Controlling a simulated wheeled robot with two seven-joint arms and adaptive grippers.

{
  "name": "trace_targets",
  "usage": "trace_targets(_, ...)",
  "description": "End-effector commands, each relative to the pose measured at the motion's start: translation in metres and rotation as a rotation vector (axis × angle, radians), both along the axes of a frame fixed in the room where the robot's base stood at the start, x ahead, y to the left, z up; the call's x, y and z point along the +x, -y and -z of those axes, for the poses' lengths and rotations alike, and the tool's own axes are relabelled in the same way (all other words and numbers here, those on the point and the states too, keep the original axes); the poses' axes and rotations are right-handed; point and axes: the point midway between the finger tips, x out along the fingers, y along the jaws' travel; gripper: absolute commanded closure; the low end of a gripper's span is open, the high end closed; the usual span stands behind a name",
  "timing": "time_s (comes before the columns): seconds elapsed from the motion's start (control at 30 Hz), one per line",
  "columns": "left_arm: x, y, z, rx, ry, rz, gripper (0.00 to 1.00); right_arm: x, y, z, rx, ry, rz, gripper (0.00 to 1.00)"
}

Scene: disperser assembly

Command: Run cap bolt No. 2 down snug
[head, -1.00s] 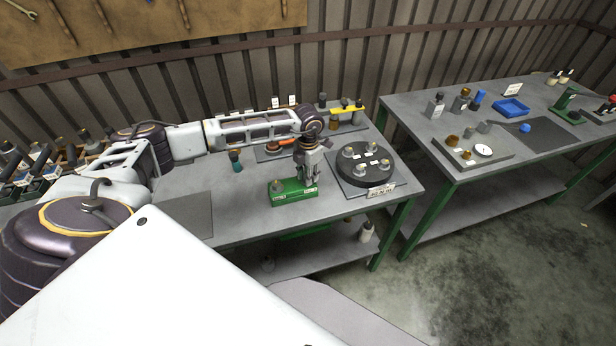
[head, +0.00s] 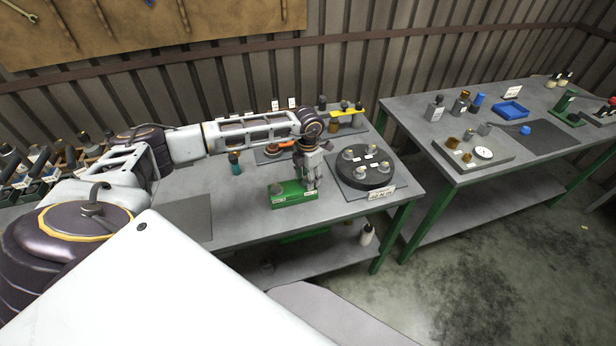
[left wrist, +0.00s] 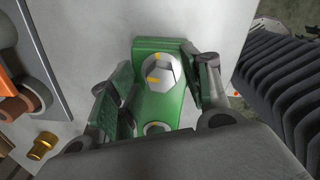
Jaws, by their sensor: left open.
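A green fixture block (head: 283,197) sits on the near bench. In the left wrist view, it (left wrist: 160,105) carries a silver hex bolt head (left wrist: 163,71) with yellow marks. A second round top (left wrist: 157,127) with a yellow mark is partly cut off by the gripper body. My left gripper (head: 312,185) points down at the right end of the block. In the left wrist view, its open fingers (left wrist: 162,88) stand on either side of the bolt head, apart from it. Which bolt is No. 2 cannot be read. My right gripper is not in view.
A black round disc (head: 351,181) with several silver bolts stands right of the gripper, a label plate (head: 381,193) in front. A teal-handled tool (head: 235,163) and an orange part (head: 278,146) lie behind. A second bench (head: 460,180) stands right.

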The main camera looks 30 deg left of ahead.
Motion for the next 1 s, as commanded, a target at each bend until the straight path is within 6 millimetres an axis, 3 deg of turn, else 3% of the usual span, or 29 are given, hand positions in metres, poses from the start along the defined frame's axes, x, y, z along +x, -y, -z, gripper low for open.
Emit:
trace_targets(0.27,0.0,0.0,-0.014,0.0,0.001,0.0,0.52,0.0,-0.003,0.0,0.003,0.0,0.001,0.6)
trace_targets(1.0,0.0,0.0,-0.111,0.001,0.001,0.0,0.52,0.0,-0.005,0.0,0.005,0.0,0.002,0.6)
